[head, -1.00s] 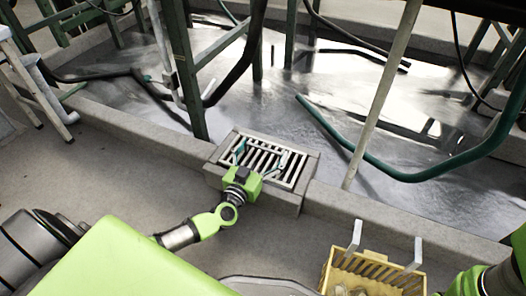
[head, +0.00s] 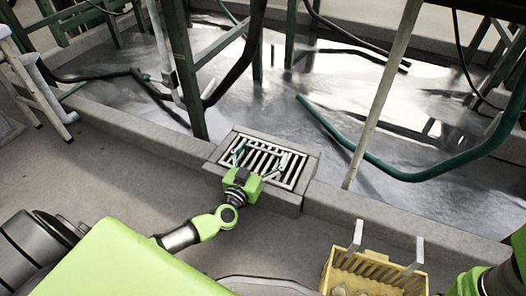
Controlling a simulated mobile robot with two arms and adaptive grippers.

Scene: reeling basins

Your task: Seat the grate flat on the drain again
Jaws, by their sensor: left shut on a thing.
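The pale slatted grate (head: 268,149) lies over the drain (head: 311,166), a square opening in a raised concrete block at the channel's kerb. Dark gaps show between its bars. It looks close to level with the block's rim, but I cannot tell whether it is fully flat. My left gripper (head: 258,164) reaches over the grate's near side with its fingers spread along the bars, and it is shut on the grate. The gripper's body hides the near left part of the grate. My right gripper is out of view.
A yellow basket (head: 343,283) with two pale upright handles stands at the bottom right. A green hose (head: 400,177) and a pale slanted pole (head: 384,95) are beyond the kerb. A green post (head: 182,70) rises left of the drain. The floor at left is clear.

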